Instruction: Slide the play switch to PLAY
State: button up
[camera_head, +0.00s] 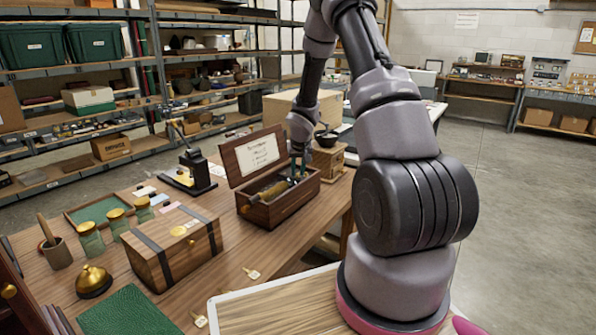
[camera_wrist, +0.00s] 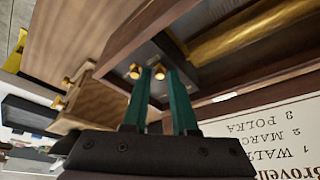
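The wooden music box (camera_head: 280,203) stands on the table with its lid (camera_head: 255,155) raised. A paper list of tunes (camera_head: 258,153) is on the inside of the lid; it also shows upside down in the wrist view (camera_wrist: 275,135). My gripper (camera_head: 296,178) reaches down into the box at its right end. In the wrist view its two green fingers (camera_wrist: 159,75) stand a little apart. One small brass knob (camera_wrist: 159,72) shows between the fingertips; contact is unclear. Another brass knob (camera_wrist: 134,72) is just left of them. A brass cylinder (camera_wrist: 235,32) lies inside. No PLAY marking is readable.
A banded wooden chest (camera_head: 172,247), a brass bell (camera_head: 94,281) and several jars stand left of the box. A small wooden cabinet with a dark bowl (camera_head: 327,138) stands close behind on the right. A black stand (camera_head: 196,170) is behind on the left.

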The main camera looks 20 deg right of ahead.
grip_shut()
dwell(1.2)
